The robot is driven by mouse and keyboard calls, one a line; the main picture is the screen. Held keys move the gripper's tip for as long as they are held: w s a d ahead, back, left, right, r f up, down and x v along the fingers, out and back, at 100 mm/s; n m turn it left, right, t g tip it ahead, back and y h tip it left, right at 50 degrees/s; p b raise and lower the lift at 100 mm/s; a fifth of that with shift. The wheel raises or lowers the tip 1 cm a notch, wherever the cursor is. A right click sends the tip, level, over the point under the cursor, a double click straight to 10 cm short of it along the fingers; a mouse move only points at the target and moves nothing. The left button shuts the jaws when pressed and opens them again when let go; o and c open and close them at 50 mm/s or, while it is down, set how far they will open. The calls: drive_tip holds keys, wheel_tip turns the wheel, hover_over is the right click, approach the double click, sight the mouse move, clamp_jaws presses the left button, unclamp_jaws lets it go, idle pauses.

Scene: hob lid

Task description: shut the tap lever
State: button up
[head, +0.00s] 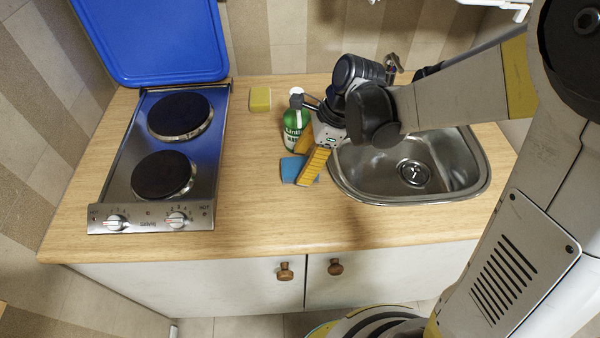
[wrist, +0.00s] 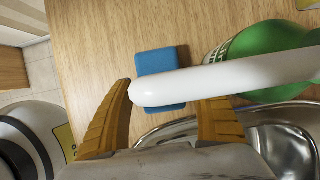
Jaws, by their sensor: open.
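The tap (head: 392,66) is a small metallic fitting behind the sink in the head view, mostly hidden by my arm. I cannot make out its lever there. My gripper (head: 302,163) is open and points down over the counter, left of the sink and in front of the green bottle. In the wrist view a long white rounded bar (wrist: 215,82) crosses the gap between the open yellow fingers (wrist: 168,96). I cannot tell whether it belongs to the tap or the bottle, or whether a finger touches it.
A green bottle (head: 293,133) with a white top stands close to my gripper. A blue sponge (head: 289,168) lies below it, and a yellow sponge (head: 260,99) farther back. The steel sink (head: 350,185) is at right. A hob (head: 125,175) with raised blue lid (head: 155,40) is at left.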

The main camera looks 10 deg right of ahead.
sight(297, 165)
drive_tip(key=shift+x, duration=0.9)
drive_tip(key=shift+r, duration=0.1)
drive_tip(key=shift+c, duration=0.5)
drive_tip(key=c, duration=0.7)
drive_tip(key=shift+o, duration=0.2)
drive_tip(key=shift+r, duration=0.55)
drive_tip(key=p+v, duration=0.2)
drive_tip(key=v, duration=0.2)
drive_tip(key=shift+a+r+p, duration=0.1)
drive_tip(key=shift+a+p, duration=0.2)
drive_tip(key=shift+p, duration=0.1)
drive_tip(key=s+d+r+p, duration=0.2)
drive_tip(key=d+r, duration=0.4)
drive_tip(key=d, duration=0.4)
drive_tip(key=shift+s+d+p, duration=0.25)
drive_tip(key=shift+s+p, duration=0.05)
drive_tip(key=shift+p, duration=0.45)
